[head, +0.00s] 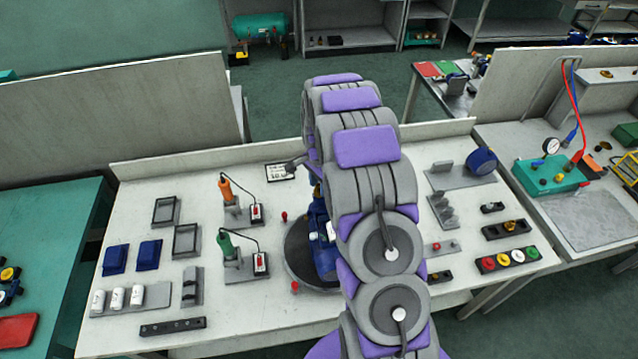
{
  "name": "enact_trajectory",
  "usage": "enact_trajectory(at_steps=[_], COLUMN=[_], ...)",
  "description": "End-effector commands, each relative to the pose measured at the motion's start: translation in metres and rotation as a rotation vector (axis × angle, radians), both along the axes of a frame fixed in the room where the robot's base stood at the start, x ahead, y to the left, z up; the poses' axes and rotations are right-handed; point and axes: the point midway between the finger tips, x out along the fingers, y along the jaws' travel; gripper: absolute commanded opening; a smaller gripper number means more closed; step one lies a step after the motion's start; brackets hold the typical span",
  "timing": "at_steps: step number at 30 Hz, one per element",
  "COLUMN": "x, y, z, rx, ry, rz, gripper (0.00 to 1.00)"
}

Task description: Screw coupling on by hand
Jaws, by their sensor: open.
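A blue pump-like body (321,236) stands on a dark round plate (300,252) in the middle of the bench. My arm covers its right side. A brass-coloured part (509,226) sits in a dark block at the right; I cannot tell whether it is the coupling. A dark holder (507,260) near it carries red, yellow, white and green round parts. My gripper is hidden behind my arm, which reaches over the bench. A grey piece (294,164) juts out left of the arm; I cannot tell what it belongs to.
An orange-handled tool (226,188) and a green-handled tool (225,242) stand in holders left of the plate. Blue bins (115,259), empty trays (187,241) and white bottles (118,298) are further left. A blue round tool (482,161) is at the back right.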

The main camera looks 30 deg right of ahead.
Motion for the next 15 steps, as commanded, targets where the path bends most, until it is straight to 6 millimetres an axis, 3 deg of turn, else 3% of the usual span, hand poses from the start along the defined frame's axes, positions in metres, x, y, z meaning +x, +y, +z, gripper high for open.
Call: enact_trajectory(at_steps=[5,15], x=[0.0001,0.0001], y=[0.0004,0.0001], z=[0.0001,0.0007], rx=[0.001,0.001], ry=[-0.001,0.000], rz=[0.122,0.128], gripper=[0.46,0.46])
